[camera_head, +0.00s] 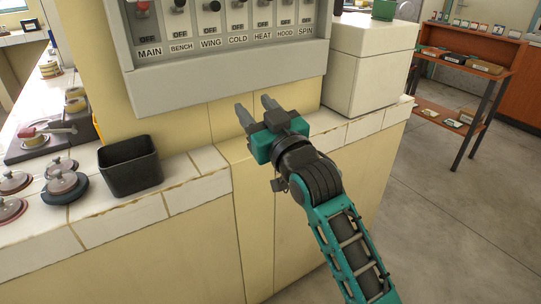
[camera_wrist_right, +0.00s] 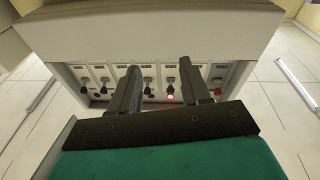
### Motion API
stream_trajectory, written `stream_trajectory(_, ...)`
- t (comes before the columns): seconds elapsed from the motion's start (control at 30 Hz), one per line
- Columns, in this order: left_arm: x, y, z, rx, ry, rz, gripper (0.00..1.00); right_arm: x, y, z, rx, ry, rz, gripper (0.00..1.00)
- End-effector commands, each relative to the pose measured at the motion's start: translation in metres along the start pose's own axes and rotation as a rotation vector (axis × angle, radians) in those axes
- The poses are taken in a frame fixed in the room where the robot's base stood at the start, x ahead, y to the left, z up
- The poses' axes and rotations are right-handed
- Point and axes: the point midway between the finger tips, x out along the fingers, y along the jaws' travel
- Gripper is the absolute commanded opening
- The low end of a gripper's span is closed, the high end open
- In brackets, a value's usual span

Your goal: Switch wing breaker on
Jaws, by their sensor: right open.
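The breaker panel (camera_head: 230,68) is a grey box on the wall at the top of the head view. The wing breaker (camera_head: 213,6) is a dark lever above the label WING, third from the left; its plate reads OFF. My right gripper (camera_head: 252,105) is open and empty, below and in front of the panel, apart from it. In the right wrist view the open fingers (camera_wrist_right: 160,68) point at the row of levers. There the red-knobbed main lever (camera_wrist_right: 217,91) is at the right end, and a small red light (camera_wrist_right: 170,97) glows between the fingers.
Other levers, bench, cold, heat, hood and spin, stand close beside the wing one. A pale box (camera_head: 370,65) stands right of the panel.

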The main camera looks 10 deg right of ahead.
Motion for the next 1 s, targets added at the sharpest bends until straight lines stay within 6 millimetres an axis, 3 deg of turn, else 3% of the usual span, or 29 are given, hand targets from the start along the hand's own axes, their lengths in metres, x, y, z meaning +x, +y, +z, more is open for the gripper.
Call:
stream_trajectory(0.3,-0.008,0.0,-0.012,0.0,0.0,0.0,0.69,-0.03,0.0,0.056,0.022,-0.131,0.003,0.47)
stream_trajectory(0.5,-0.011,0.0,-0.015,0.0,0.0,0.0,0.69,-0.045,-0.001,0.078,0.032,-0.184,0.004,0.47)
stream_trajectory(1.0,-0.011,0.0,-0.016,0.0,0.0,0.0,0.69,-0.053,-0.002,0.088,0.035,-0.207,0.004,0.47)
